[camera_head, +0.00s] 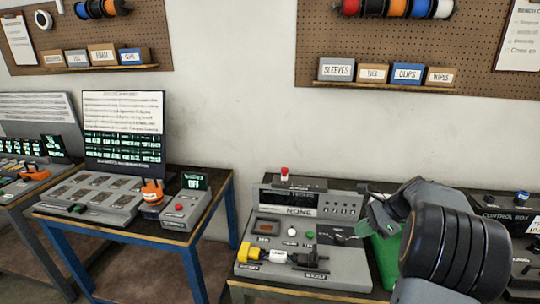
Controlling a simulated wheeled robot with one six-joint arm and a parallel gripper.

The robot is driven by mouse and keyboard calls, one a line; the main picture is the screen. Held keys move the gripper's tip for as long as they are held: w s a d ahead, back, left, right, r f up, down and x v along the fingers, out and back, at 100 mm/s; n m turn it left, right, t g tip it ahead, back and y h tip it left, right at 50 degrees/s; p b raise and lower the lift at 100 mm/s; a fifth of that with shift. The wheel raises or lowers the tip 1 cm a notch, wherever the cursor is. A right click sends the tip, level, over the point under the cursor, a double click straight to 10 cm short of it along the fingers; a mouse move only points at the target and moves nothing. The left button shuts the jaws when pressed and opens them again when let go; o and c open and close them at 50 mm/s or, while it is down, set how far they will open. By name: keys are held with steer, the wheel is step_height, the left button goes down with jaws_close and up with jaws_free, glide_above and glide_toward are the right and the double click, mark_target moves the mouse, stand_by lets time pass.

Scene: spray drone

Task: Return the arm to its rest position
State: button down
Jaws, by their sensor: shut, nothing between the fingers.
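My arm reaches in from the lower right, with a thick black ribbed joint in front of the camera. My gripper (372,211) is the dark end of the arm, over the right side of a grey test console (340,273) on the middle bench. It is shut and holds nothing that I can see. Its fingertips are small and partly lost against the dark console, so I cannot tell whether they touch it. The arm hides part of a green thing (388,250) just right of the console.
A yellow connector (250,253) lies on the console's front. A control box (505,205) stands behind my arm at right. The left bench (160,236) holds a screen (124,130) and an orange item (152,191). Pegboards (400,55) hang above. A gap separates the benches.

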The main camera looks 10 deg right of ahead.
steer(key=s+a+f+n+g+h, duration=0.1)
steer(key=s+a+f+n+h, duration=0.2)
steer(key=n, duration=0.5)
steer(key=s+a+r+n+t+h, duration=0.1)
steer(key=s+a+r+n+h, duration=0.1)
steer(key=s+a+n, duration=0.3)
steer(key=s+a+r+n+t+h, duration=0.1)
steer(key=s+a+r+n+h, duration=0.1)
steer(key=s+a+n, duration=0.3)
steer(key=a+n, duration=0.4)
steer(key=a, duration=0.2)
steer(key=shift+s+a+r+t, duration=0.15)
steer(key=shift+r+t, duration=0.05)
steer(key=shift+t, duration=0.1)
